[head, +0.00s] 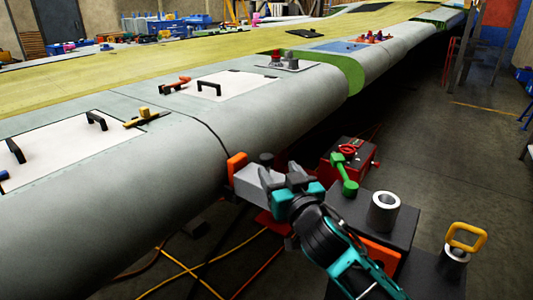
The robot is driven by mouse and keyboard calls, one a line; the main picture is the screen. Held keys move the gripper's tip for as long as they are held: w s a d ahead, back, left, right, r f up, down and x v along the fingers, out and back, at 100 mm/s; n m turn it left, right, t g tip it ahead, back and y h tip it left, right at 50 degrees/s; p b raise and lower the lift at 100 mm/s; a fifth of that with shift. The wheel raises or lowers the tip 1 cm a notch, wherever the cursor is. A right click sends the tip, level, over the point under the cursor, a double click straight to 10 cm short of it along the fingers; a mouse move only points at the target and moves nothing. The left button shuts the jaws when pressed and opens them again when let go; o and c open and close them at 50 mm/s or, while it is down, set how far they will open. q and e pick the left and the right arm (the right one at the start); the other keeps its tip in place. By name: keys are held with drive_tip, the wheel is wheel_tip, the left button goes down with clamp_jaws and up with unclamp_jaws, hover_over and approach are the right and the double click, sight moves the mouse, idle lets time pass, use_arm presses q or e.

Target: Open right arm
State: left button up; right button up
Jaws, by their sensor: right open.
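My right gripper (284,181) comes in from the lower right, in teal and black. It is open, its dark fingers close beside a grey block (256,187) near the wing's rounded leading edge. I cannot tell whether the fingers touch the block. An orange piece (237,165) sits at the block's far left end, next to the wing (180,165). My left gripper is not in view.
A dark stand to the right carries a green-handled tool (346,175), a metal ring (384,212) and a yellow-handled piece (465,238). A red box (350,155) with a valve wheel stands behind. White panels (235,88) with black handles lie on the wing. Cables (185,265) cross the floor.

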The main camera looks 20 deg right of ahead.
sight(270, 158)
drive_tip(key=w, duration=0.8)
drive_tip(key=shift+w+a, duration=0.15)
drive_tip(key=shift+w, duration=0.15)
clamp_jaws()
